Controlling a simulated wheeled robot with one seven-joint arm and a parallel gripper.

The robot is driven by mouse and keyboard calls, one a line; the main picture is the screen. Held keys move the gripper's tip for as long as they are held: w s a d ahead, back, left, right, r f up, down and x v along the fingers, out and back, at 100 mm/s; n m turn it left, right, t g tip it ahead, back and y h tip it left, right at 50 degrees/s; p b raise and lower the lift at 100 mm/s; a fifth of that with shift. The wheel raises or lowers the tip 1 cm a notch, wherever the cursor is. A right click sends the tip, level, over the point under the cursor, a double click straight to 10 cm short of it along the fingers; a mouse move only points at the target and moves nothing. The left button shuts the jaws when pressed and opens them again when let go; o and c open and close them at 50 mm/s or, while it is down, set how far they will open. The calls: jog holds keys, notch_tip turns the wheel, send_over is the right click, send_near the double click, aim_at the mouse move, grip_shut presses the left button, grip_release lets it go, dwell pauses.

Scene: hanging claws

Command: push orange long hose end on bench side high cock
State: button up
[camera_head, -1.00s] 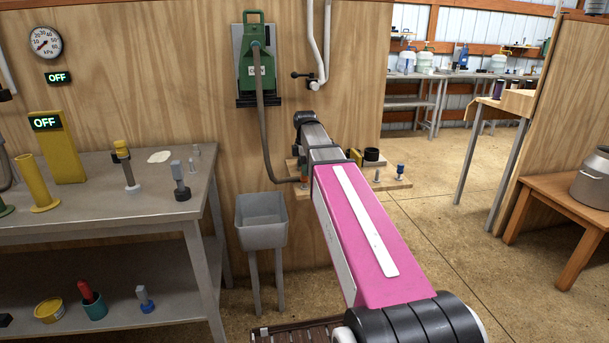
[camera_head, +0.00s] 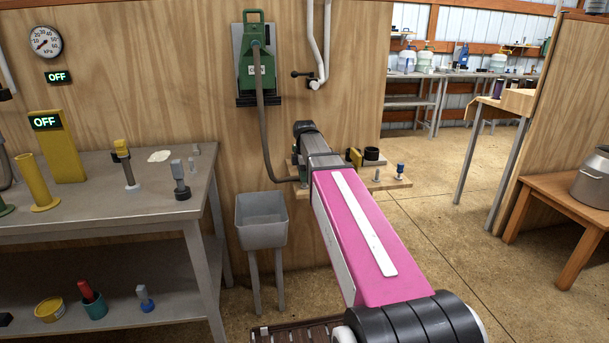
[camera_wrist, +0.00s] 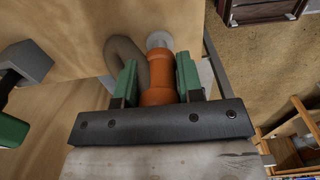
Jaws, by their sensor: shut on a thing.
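The orange hose end (camera_wrist: 157,72) is between the green fingers of my gripper (camera_wrist: 158,82) in the wrist view, and my gripper is shut on it. A pale grey round piece (camera_wrist: 159,40) shows at its far end; I cannot tell whether it is inside the orange part or only behind it. A grey-brown hose (camera_wrist: 124,52) bends beside it. In the head view the hose (camera_head: 265,140) hangs from the green wall unit (camera_head: 257,68) down to the wooden shelf (camera_head: 395,184). There my arm hides most of my gripper and whatever cock is behind it.
Small posts stand on the shelf's right part, one grey (camera_head: 377,175), one blue-topped (camera_head: 400,170). A black ring (camera_head: 372,154) lies behind them. A grey basin (camera_head: 262,238) stands below left. The metal bench (camera_head: 110,215) at left holds several fittings.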

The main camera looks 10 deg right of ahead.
jog(key=shift+r, duration=0.1)
jog(key=shift+r, duration=0.5)
jog(key=r, duration=0.3)
jog(key=shift+s+a+r, duration=0.15)
jog(key=shift+s+a, duration=0.1)
jog(key=shift+a, duration=0.05)
jog(key=s+a+r, duration=0.5)
jog(key=a+r, duration=0.1)
jog(key=a, duration=0.3)
jog(key=shift+s+a+r, duration=0.15)
jog(key=shift+s+r, duration=0.05)
jog(key=shift+s, duration=0.15)
